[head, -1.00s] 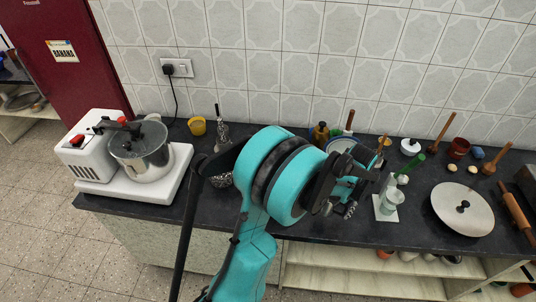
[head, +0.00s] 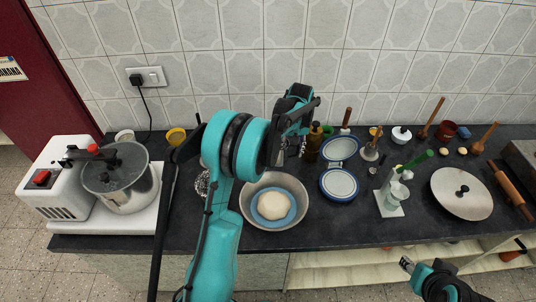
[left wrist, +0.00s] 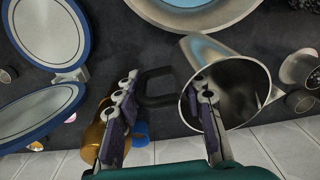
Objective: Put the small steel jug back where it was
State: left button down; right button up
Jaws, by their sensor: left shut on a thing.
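The small steel jug (left wrist: 245,88) shows in the left wrist view with its open mouth toward the camera. Its dark handle (left wrist: 158,88) lies between the fingers of my left gripper (left wrist: 162,84), and the right finger overlaps the jug's rim. My left gripper also shows in the head view (head: 296,120), over the back of the counter behind the steel bowl. There my arm and gripper mostly hide the jug. Whether its base touches the counter I cannot tell. My right gripper (head: 410,266) is at the lower right, in front of the counter, apparently empty.
The wide steel bowl (head: 297,192) with dough stands in front of my left gripper. A brown bottle (head: 312,148) and blue-rimmed plates (head: 339,184) are just right. A steel-lidded pot machine (head: 118,190) stands left.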

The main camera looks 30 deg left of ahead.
pick_arm(q)
jog(key=w+a+f, duration=0.1)
jog(key=a+f, duration=0.1)
jog(key=w+a+f+b, duration=0.1)
jog(key=a, duration=0.2)
jog(key=w+a+f+b, duration=0.1)
jog(key=w+a+f, duration=0.1)
jog(key=a, duration=0.1)
jog(key=shift+f, duration=0.3)
jog(key=shift+f+b, duration=0.75)
jog(key=shift+f, duration=1.2)
jog(key=shift+f, duration=0.1)
jog(key=c, duration=0.9)
grip_release()
